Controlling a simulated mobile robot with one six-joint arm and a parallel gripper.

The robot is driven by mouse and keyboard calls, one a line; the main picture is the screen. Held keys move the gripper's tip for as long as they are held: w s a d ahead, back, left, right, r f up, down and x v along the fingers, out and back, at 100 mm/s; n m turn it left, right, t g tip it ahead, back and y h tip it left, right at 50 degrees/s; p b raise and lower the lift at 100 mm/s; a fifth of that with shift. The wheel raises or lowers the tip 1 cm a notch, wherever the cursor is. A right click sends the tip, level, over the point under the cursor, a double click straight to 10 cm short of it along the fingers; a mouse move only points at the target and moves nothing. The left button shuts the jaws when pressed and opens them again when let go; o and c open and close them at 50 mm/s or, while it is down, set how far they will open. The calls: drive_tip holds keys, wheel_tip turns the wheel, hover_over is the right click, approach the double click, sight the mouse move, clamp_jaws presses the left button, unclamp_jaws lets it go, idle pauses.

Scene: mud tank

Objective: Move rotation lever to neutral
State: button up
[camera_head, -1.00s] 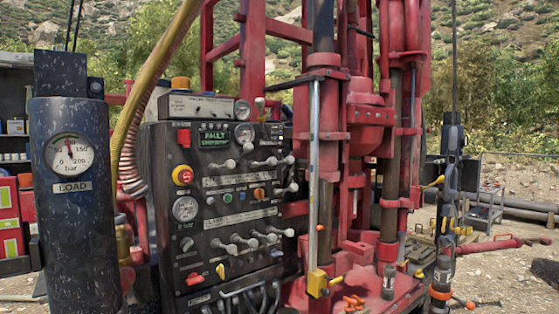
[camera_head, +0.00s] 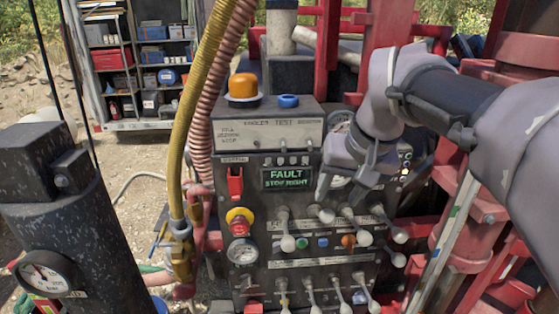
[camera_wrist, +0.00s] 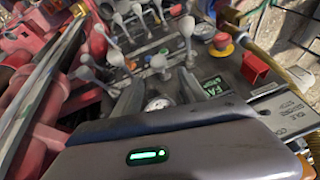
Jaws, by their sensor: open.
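The control panel (camera_head: 300,262) carries an upper row of pale-knobbed levers, with knobs such as the left one (camera_head: 287,243) and the right one (camera_head: 399,234). A lower row of levers (camera_head: 345,307) stands along the bottom edge of the head view. The labels are too small to tell which lever is rotation. My gripper (camera_head: 345,192) is over the panel's upper right, above the upper lever row, and partly hides a gauge. In the wrist view my gripper (camera_wrist: 158,82) has its two fingers apart, with levers beyond them.
A green display (camera_head: 287,178) reads FAULT. A red emergency stop (camera_head: 239,222) and gauge (camera_head: 242,250) are at the panel's left. Yellow and pink hoses (camera_head: 195,130) rise beside it. Red rig structure stands close on the right. A dark cylinder (camera_head: 70,220) is at front left.

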sight(332, 214)
drive_tip(key=f, duration=0.1)
drive_tip(key=a+f, duration=0.1)
drive_tip(key=f, duration=0.1)
drive_tip(key=a+f, duration=0.1)
drive_tip(key=shift+s+f, duration=0.1)
drive_tip(key=shift+f, duration=0.1)
drive_tip(key=w+f, duration=0.1)
drive_tip(key=w+d+f, duration=0.1)
drive_tip(key=w+f, duration=0.1)
drive_tip(key=f, duration=0.1)
drive_tip(key=shift+d, duration=0.35)
drive_tip(key=shift+w+a+f, duration=0.25)
drive_tip(key=shift+w+f, duration=0.05)
drive_tip(key=shift+f, duration=0.25)
drive_tip(key=shift+w+a+f, duration=0.25)
drive_tip(key=shift+f, duration=0.3)
drive_tip(key=shift+d+f, duration=0.2)
drive_tip(key=shift+f, duration=0.05)
drive_tip(key=shift+a, duration=0.15)
clamp_jaws()
